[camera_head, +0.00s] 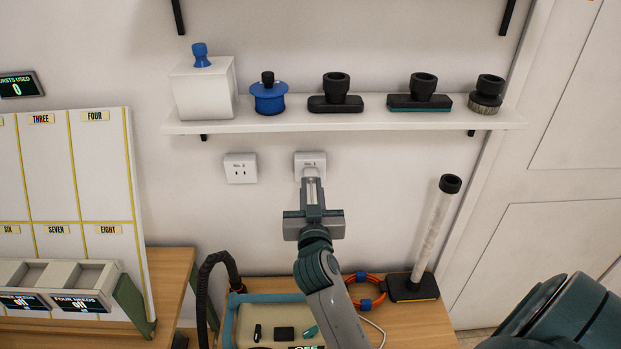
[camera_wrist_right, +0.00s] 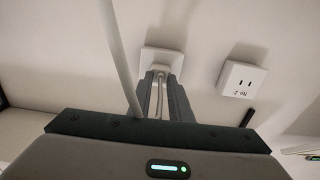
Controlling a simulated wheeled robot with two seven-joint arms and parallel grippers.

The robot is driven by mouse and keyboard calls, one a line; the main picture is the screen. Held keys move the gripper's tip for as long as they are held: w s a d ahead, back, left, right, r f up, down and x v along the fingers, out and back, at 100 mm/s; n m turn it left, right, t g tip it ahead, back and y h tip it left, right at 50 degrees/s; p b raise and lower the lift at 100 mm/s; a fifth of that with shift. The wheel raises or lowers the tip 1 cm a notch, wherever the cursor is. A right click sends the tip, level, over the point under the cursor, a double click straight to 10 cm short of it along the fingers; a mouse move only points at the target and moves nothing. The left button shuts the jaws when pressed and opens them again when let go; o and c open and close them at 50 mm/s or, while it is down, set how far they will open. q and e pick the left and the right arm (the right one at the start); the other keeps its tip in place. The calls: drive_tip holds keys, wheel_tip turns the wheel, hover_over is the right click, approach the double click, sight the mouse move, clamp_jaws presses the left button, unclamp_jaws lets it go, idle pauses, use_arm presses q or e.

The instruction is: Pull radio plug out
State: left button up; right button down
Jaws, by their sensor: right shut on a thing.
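My right gripper (camera_head: 312,184) reaches up to the right-hand wall socket (camera_head: 310,157). In the right wrist view, its fingers (camera_wrist_right: 162,90) are shut on a pale plug (camera_wrist_right: 159,78) at the face of that socket (camera_wrist_right: 160,60). The plug's cord runs back between the fingers. I cannot tell whether the plug is fully seated. The fingers hide most of it in the head view. A second white socket (camera_head: 240,168), marked No. 2, is empty to the left; it also shows in the wrist view (camera_wrist_right: 241,79). My left gripper is out of view.
A shelf (camera_head: 500,118) with a white box (camera_head: 203,88), a blue lidded pot (camera_head: 268,97) and brush heads is above the sockets. Below are a blue-rimmed tray (camera_head: 228,318), an orange cord (camera_head: 367,300) and an upright clear tube (camera_head: 434,235). A partitioned board (camera_head: 100,180) stands left.

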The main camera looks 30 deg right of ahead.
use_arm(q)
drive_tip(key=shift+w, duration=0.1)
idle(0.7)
use_arm(e)
drive_tip(key=c, duration=1.7)
unclamp_jaws()
drive_tip(key=shift+s+f, duration=0.1)
drive_tip(key=shift+s, duration=0.1)
drive_tip(key=shift+a, duration=0.1)
